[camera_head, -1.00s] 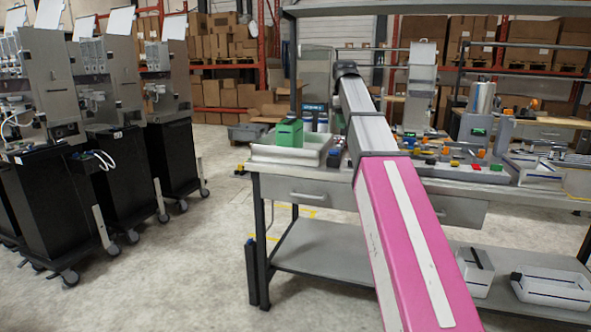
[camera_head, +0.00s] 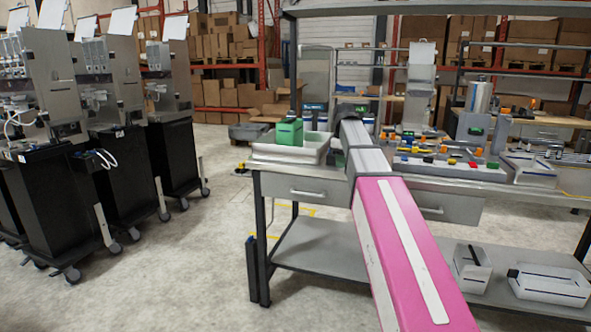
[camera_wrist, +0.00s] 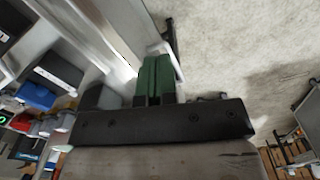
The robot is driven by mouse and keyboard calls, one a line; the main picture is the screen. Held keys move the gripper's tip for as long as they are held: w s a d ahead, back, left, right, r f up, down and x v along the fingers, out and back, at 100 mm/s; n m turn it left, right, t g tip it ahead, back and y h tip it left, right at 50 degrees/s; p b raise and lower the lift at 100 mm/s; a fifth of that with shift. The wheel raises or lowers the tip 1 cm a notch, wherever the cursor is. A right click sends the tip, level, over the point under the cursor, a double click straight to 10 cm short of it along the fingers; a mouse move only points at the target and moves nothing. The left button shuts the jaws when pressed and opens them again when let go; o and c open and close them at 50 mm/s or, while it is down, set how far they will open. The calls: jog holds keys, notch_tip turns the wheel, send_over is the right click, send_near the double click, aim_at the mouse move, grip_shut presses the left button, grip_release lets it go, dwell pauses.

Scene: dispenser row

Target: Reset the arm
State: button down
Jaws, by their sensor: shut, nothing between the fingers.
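My arm (camera_head: 405,250), with a pink section and grey links, reaches from the lower right toward the workbench in the head view. Its far end has a dark joint near the bench's left part, and my gripper is hidden there. In the wrist view my gripper (camera_wrist: 157,62) shows as two green fingers side by side, closed together beyond a black mount. I see nothing held between them. Pale floor and a light bench edge lie beyond the fingers.
The workbench (camera_head: 310,190) carries a white tray (camera_head: 262,154) with a green box (camera_head: 289,132) at its left, and several coloured parts to the right. White bins (camera_head: 550,285) sit on its lower shelf. Black-based carts (camera_head: 75,200) stand at left, with open floor between.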

jog(key=s+f+m, duration=0.3)
jog(key=s+f, duration=0.4)
jog(key=f, duration=0.6)
jog(key=s+d+f+m, duration=0.1)
jog(key=s+f+m, duration=0.3)
jog(key=s+f, duration=0.4)
jog(key=s+d+f+m, duration=0.1)
jog(key=s+f+m, duration=0.3)
jog(key=f, duration=1.4)
jog(key=s, duration=0.4)
jog(key=shift+f, duration=0.2)
